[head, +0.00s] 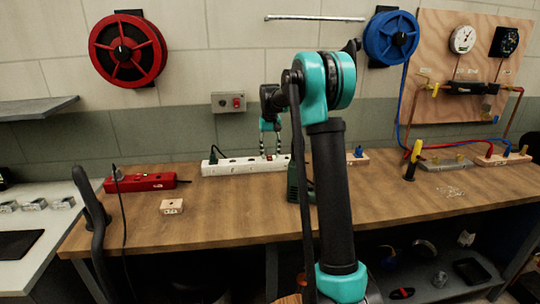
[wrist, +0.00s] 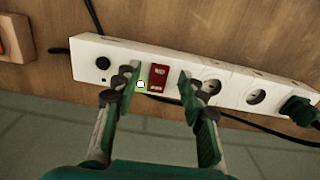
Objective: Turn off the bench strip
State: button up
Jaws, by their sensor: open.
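A long white power strip (head: 232,167) lies along the back of the wooden bench, and it also shows in the wrist view (wrist: 125,57). It has a red rocker switch (wrist: 159,77), a small pale lamp with a green edge (wrist: 141,84), a black round button or knob (wrist: 103,63), sockets and a dark green plug (wrist: 298,108) at one end. My gripper (head: 271,153) is open and points down at the strip. In the wrist view its fingertips (wrist: 160,75) stand either side of the red switch; contact cannot be told.
A red power strip (head: 150,183) with a green light and a plug lies left on the bench. A grey wall box with a red button (head: 238,101) is above. The bench front centre-left is clear.

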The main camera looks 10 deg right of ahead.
jog(key=shift+f, duration=0.65)
grip_shut()
jog(key=shift+w+g, duration=0.25)
jog(key=shift+g, duration=0.35)
jog(key=shift+w+r+g, duration=0.15)
jog(key=shift+g, duration=0.65)
